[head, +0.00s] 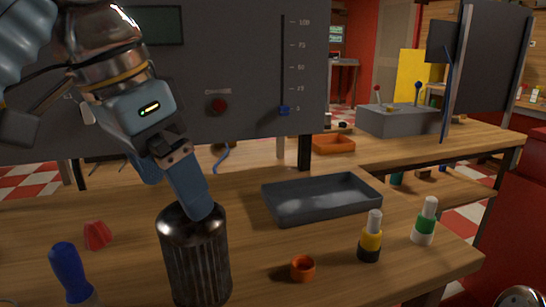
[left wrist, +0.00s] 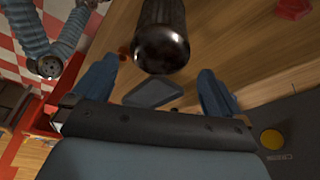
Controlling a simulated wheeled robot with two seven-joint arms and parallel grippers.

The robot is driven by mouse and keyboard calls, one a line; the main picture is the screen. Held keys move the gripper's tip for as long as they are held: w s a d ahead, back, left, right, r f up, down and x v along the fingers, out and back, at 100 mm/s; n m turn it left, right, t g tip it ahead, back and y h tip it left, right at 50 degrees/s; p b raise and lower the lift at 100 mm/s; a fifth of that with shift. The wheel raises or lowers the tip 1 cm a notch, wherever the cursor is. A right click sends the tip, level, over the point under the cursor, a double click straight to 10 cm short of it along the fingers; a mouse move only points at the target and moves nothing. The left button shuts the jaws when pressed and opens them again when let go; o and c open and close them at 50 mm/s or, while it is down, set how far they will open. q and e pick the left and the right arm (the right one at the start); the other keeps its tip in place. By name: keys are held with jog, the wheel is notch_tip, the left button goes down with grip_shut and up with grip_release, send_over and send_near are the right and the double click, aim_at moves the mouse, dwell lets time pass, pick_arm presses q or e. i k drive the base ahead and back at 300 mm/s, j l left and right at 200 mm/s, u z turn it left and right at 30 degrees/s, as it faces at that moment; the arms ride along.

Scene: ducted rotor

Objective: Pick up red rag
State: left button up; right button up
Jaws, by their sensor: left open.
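The red rag (head: 97,235) is a small crumpled heap on the wooden table at the left. It also shows at the upper right edge of the left wrist view (left wrist: 292,8). My left gripper (head: 172,187) is open, with its fingers pointing down and apart in the left wrist view (left wrist: 158,70). In the head view it is to the right of the rag, overlapping the top of a dark ribbed cylinder (head: 196,262). Nothing is held between the fingers. Whether a finger touches the cylinder, I cannot tell. My right gripper is not seen clearly.
A blue-handled tool (head: 67,272) stands in front of the rag. A grey panel (head: 235,90) rises behind the table.

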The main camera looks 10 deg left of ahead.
aim_at(97, 235)
jog(key=k, duration=1.5)
